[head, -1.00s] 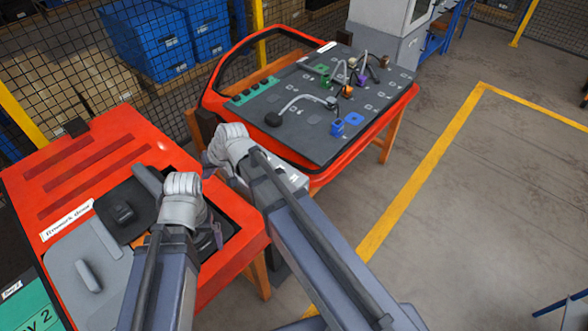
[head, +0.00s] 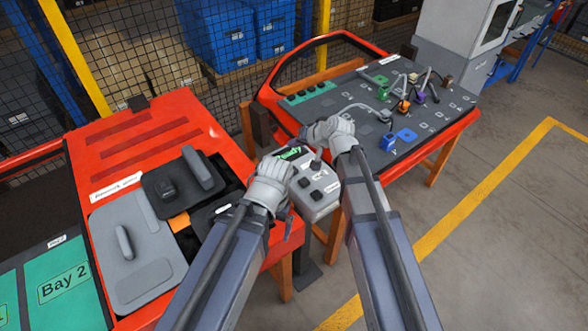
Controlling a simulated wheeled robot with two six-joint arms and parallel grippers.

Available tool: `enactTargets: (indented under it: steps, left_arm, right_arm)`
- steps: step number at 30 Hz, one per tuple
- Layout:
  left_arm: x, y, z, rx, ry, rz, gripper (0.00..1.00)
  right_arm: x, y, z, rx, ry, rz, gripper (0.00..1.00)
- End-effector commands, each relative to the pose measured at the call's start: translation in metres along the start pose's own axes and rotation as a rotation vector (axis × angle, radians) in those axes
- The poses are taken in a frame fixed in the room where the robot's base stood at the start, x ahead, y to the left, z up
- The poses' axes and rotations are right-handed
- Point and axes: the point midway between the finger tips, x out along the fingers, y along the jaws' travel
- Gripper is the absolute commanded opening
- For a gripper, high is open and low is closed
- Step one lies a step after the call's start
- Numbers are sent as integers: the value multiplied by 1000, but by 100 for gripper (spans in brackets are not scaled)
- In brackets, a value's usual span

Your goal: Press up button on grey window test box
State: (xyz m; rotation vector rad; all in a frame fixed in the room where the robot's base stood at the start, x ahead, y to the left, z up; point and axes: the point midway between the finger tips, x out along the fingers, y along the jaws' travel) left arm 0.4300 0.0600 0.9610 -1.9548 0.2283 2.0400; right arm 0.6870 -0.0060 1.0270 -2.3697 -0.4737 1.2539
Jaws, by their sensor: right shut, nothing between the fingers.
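The grey window test box (head: 318,206) stands in the gap between the two red door panels, between my forearms. Its top face has a green display reading "Ready" and dark square buttons (head: 305,183). Their labels are too small to read, so I cannot tell which is up. My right gripper (head: 316,157) is shut and empty over the far side of the box; its fingertips are hard to make out. My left gripper (head: 287,208) is at the box's left side. The wrist hides its jaws, and I cannot tell whether it touches the box.
A red door panel (head: 150,135) with grey trim parts lies at left. Another red door (head: 460,125) with wiring, a blue connector and a green connector lies on an orange stand behind right. A green "Bay 2" surface (head: 62,290) is at lower left. Open floor is at right.

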Motion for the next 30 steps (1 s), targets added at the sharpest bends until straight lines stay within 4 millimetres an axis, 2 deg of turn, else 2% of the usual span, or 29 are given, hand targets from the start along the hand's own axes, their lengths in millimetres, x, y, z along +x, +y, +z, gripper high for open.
enactTargets:
  steps: [8, 22, 30]
  left_arm:
    - [18, 2, -1, 0, 0, 0, 100]
    - [79, 8, -5, 0, 0, 0, 100]
    - [88, 8, -5, 0, 0, 0, 100]
  right_arm:
    - [13, 9, 10, 0, -1, 0, 0]
    - [55, 40, 41, 0, -1, 0, 0]
    - [62, 45, 45, 0, -1, 0, 0]
